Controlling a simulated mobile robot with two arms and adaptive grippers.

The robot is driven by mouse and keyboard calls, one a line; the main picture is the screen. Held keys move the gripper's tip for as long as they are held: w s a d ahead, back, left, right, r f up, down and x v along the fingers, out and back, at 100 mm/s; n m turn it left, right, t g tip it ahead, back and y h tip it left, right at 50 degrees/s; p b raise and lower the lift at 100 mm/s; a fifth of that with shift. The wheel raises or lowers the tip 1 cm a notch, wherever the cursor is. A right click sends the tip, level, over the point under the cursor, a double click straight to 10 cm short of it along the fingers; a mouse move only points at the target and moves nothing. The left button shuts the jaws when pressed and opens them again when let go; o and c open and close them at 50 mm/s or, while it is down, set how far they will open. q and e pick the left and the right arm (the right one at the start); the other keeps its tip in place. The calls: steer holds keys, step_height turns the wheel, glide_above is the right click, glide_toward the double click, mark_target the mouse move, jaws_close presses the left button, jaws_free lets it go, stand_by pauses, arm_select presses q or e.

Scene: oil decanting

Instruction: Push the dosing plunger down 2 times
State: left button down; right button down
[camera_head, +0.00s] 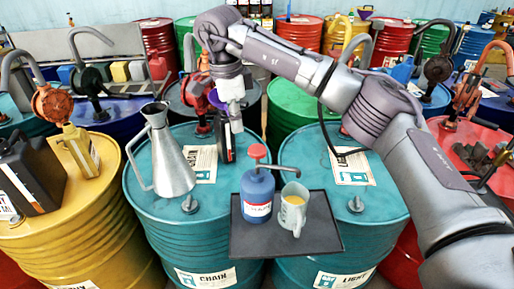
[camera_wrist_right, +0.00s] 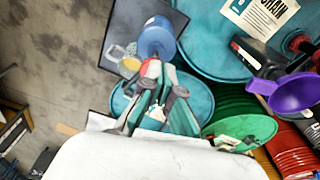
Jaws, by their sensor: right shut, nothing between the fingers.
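The blue dosing bottle (camera_head: 257,197) stands upright on a dark tray (camera_head: 318,222), with a red plunger knob (camera_head: 258,151) on top and a spout pointing right. A pale mug (camera_head: 293,208) holding yellowish liquid stands under the spout. My right gripper (camera_head: 236,128) is shut and empty, up and left of the knob, apparently apart from it. In the right wrist view its fingertips (camera_wrist_right: 151,76) overlap the red knob (camera_wrist_right: 149,67), partly hiding it; the blue bottle (camera_wrist_right: 157,38) and mug (camera_wrist_right: 131,60) show beyond. My left gripper is out of view.
The tray spans two teal drums (camera_head: 160,225). A metal pitcher (camera_head: 170,155) stands left of the bottle. A dark container (camera_head: 226,142) is behind the gripper. A purple funnel (camera_wrist_right: 298,92) shows in the wrist view. More drums with hand pumps crowd around.

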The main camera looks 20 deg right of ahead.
steer(key=shift+a+r, duration=0.2)
steer(key=shift+r, duration=2.05)
steer(key=shift+f, duration=0.1)
